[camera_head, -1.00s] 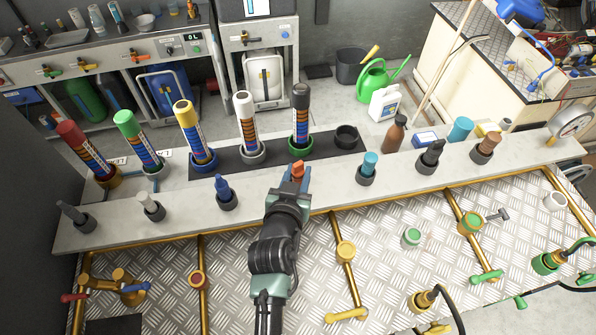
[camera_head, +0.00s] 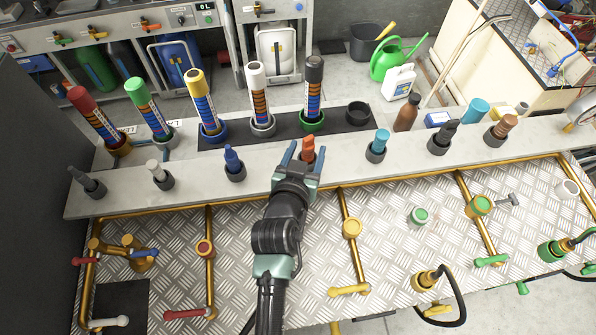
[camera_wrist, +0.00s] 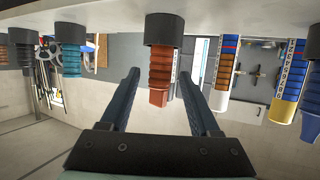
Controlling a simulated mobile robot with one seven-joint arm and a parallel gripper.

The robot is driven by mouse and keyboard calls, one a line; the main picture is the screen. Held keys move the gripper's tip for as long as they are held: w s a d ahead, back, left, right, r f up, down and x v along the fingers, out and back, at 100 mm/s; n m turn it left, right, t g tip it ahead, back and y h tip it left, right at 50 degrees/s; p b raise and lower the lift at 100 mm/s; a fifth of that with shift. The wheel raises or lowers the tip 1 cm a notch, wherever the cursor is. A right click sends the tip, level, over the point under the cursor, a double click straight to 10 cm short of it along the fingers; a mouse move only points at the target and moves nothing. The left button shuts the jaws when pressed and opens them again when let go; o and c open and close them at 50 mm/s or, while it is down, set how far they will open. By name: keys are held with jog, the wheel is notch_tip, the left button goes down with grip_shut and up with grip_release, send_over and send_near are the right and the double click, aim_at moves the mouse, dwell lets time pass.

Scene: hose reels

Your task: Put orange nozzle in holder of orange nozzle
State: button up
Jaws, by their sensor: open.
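The orange nozzle (camera_head: 308,144) stands on the pale shelf, between the blue and teal nozzles. In the wrist view, which looks upside down, the orange nozzle (camera_wrist: 161,66) has its base in a dark round holder (camera_wrist: 163,28). My gripper (camera_head: 303,158) is open at the shelf's front side, and in the wrist view its fingers (camera_wrist: 158,78) lie on either side of the nozzle's free end. A gap shows between the nozzle and each finger. In the head view my gripper hides the nozzle's holder.
A blue nozzle (camera_head: 233,158) stands to the left and a teal nozzle (camera_head: 380,141) to the right, in dark holders. Behind are tall labelled tubes, including a black one (camera_head: 314,85), and an empty dark holder (camera_head: 358,112). Pipes and valves cover the metal plate in front.

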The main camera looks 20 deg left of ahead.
jog(key=b+v, duration=0.1)
jog(key=v, duration=0.9)
jog(key=shift+b, duration=0.4)
jog(key=shift+r, duration=0.1)
